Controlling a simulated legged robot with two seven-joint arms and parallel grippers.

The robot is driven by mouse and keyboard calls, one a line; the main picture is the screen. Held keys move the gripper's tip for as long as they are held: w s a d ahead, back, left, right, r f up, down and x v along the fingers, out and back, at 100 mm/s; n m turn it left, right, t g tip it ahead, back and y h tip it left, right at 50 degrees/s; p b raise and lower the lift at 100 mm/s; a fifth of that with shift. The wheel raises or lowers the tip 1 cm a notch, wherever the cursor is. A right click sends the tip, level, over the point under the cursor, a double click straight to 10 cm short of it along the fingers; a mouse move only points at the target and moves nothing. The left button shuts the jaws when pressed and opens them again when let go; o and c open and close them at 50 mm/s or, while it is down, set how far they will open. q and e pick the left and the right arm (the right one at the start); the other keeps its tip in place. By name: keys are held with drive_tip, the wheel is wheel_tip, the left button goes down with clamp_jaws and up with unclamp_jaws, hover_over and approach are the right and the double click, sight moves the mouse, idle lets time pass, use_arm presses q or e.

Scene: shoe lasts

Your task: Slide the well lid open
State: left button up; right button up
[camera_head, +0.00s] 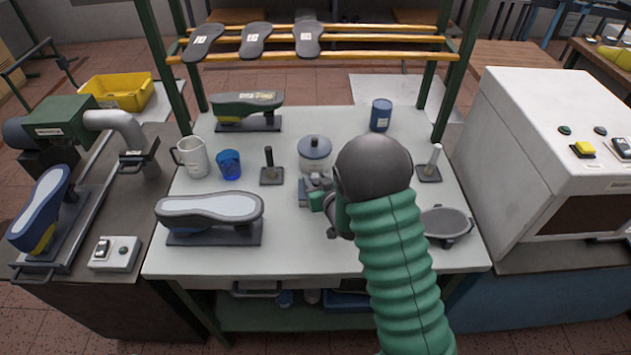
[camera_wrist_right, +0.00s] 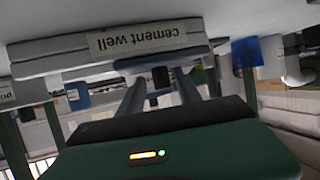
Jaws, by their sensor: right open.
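The well is a low grey box labelled "cement well" (camera_wrist_right: 150,40), seen upside down in the right wrist view. Its lid (camera_wrist_right: 110,70) lies flat along it, with a small dark knob (camera_wrist_right: 160,77) on it. My right gripper (camera_wrist_right: 160,95) is open, its two fingers pointing at the well on either side of the knob; I cannot tell whether they touch it. In the head view my right gripper (camera_head: 318,200) is low over the table's middle, largely hidden by my arm, and the well is mostly hidden there too. My left gripper is not in view.
On the white table (camera_head: 290,258) stand a lidded pot (camera_head: 315,154), a dark-handled tool (camera_head: 270,170), a blue cup (camera_head: 229,165), a white mug (camera_head: 192,157), a blue tin (camera_head: 381,115) and a grey dish (camera_head: 446,223). A shoe-last stand (camera_head: 212,238) is at the front left.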

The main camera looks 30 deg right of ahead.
drive_tip(key=shift+d, duration=0.35)
drive_tip(key=shift+c, duration=0.4)
drive_tip(key=shift+w+a+r, duration=0.1)
drive_tip(key=shift+a+r, duration=0.05)
drive_tip(key=shift+a, duration=0.7)
clamp_jaws()
drive_tip(key=shift+d, duration=0.3)
